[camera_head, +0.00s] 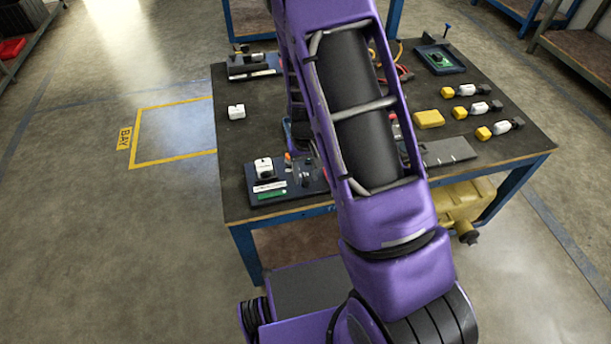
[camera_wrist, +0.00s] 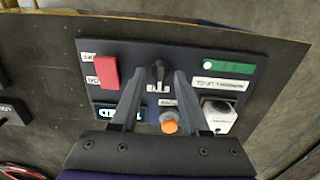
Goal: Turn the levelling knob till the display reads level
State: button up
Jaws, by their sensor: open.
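A dark control panel (camera_wrist: 185,60) fills the middle of the wrist view. A black knob (camera_wrist: 158,72) is at its upper middle, with a small white label below it. A small dark display (camera_wrist: 119,113) with pale lettering is at lower left, partly behind a finger; its reading is not legible. My gripper (camera_wrist: 157,77) is open, with one finger on each side of the knob. I cannot tell whether the fingers touch it. In the head view the panel (camera_head: 292,190) is at the table's front left, partly hidden by my purple arm.
The panel also carries a red switch (camera_wrist: 105,72), an orange button (camera_wrist: 169,126), a green strip (camera_wrist: 228,66) and a white device (camera_wrist: 219,116). On the table (camera_head: 228,150), a yellow block (camera_head: 428,119) and several yellow-and-white items lie to the right. A white block (camera_head: 237,112) is at left.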

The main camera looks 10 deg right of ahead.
jog(key=shift+f, duration=0.2)
grip_shut()
dwell(0.3)
jog(key=m+p, duration=0.1)
jog(key=m, duration=0.4)
jog(key=shift+m, duration=0.3)
grip_release()
jog(key=shift+r, duration=0.1)
